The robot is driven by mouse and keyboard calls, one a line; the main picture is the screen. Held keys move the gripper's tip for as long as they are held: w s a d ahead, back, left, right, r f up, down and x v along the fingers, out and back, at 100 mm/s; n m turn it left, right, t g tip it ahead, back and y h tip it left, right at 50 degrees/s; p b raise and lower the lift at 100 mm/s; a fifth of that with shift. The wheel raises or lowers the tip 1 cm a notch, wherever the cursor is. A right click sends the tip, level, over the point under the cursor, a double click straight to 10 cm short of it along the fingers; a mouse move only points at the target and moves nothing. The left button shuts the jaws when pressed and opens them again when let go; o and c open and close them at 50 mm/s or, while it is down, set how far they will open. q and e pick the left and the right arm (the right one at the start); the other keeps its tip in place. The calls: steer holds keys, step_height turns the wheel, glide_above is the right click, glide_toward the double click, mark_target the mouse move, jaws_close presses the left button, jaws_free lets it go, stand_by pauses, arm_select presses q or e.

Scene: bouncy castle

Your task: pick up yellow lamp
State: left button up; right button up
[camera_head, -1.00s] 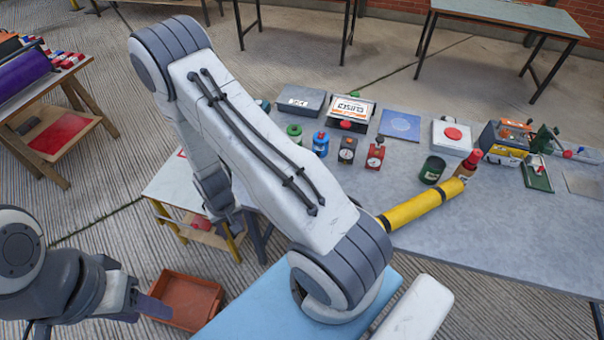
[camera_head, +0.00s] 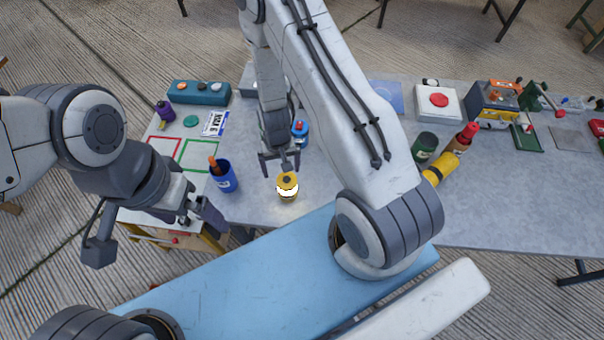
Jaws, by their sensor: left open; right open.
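The yellow lamp (camera_head: 287,194), small and round with a bright white band and a dark spot on top, stands on the grey table (camera_head: 500,205) near its front edge. My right gripper (camera_head: 280,167) is open and empty, pointing down just behind and above the lamp. I cannot tell whether its fingers touch the lamp. My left gripper (camera_head: 155,232) is open and empty, low at the left, in front of the small table with coloured squares.
A blue cup (camera_head: 223,177) stands left of the lamp and a blue canister (camera_head: 299,133) behind it. A yellow cylinder (camera_head: 441,169), a green can (camera_head: 425,146) and a red-capped bottle (camera_head: 465,138) stand or lie right of my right arm, which hides part of the table.

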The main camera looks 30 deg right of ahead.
mark_target(285, 178)
steer(key=shift+w+d+f, duration=0.15)
steer(key=shift+d+f, duration=0.05)
steer(key=shift+d, duration=0.1)
steer(key=shift+d+f+b, duration=0.1)
steer(key=shift+f+b, duration=0.25)
steer(key=shift+b, duration=0.15)
step_height(285, 178, down, 4)
steer(key=b, duration=0.4)
steer(key=shift+d, duration=0.1)
steer(key=f+b, duration=0.2)
steer(key=b, duration=0.1)
steer(key=f+b, duration=0.3)
steer(key=shift+s+d+f, duration=0.15)
steer(key=shift+s+f, duration=0.05)
steer(key=shift+f, duration=0.05)
steer(key=shift+r, duration=0.1)
jaws_close()
